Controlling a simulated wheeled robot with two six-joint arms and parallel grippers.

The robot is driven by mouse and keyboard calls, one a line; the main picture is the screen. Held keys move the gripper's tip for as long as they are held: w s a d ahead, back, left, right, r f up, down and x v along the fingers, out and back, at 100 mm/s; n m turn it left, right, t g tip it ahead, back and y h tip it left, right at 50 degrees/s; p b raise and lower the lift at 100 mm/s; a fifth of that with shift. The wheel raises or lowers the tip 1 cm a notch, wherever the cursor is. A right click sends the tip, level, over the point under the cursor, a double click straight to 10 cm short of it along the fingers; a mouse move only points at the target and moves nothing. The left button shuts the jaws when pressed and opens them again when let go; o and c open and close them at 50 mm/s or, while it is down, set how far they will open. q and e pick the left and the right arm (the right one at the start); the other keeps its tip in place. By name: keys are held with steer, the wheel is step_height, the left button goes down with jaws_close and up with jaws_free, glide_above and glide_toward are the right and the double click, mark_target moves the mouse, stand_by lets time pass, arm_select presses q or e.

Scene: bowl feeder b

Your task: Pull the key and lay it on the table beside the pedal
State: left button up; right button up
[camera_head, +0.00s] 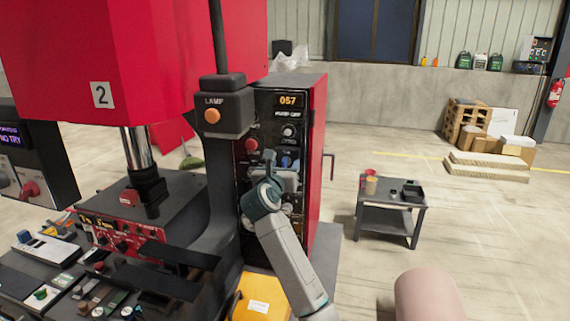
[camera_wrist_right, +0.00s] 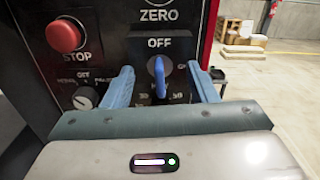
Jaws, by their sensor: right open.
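The blue key (camera_wrist_right: 158,75) stands in a round switch under the word OFF on the black control panel (camera_head: 260,105). My right gripper (camera_wrist_right: 163,82) is open, with one blue-grey finger on each side of the key. The fingers look apart from it. In the head view my right gripper (camera_head: 279,168) is in front of the panel and partly covers its lower knobs. I cannot make out a pedal for certain. My left gripper is not in view.
A small grey table (camera_head: 415,206) with cups and a black tray stands at the right. A yellow-orange object (camera_head: 262,298) lies below the panel. Open floor surrounds the table.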

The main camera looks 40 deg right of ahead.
steer(key=shift+c, duration=0.4)
jaws_close()
steer(key=shift+a, duration=0.1)
steer(key=shift+p+v, duration=0.45)
steer(key=shift+v, duration=2.5)
steer(key=shift+f, duration=0.1)
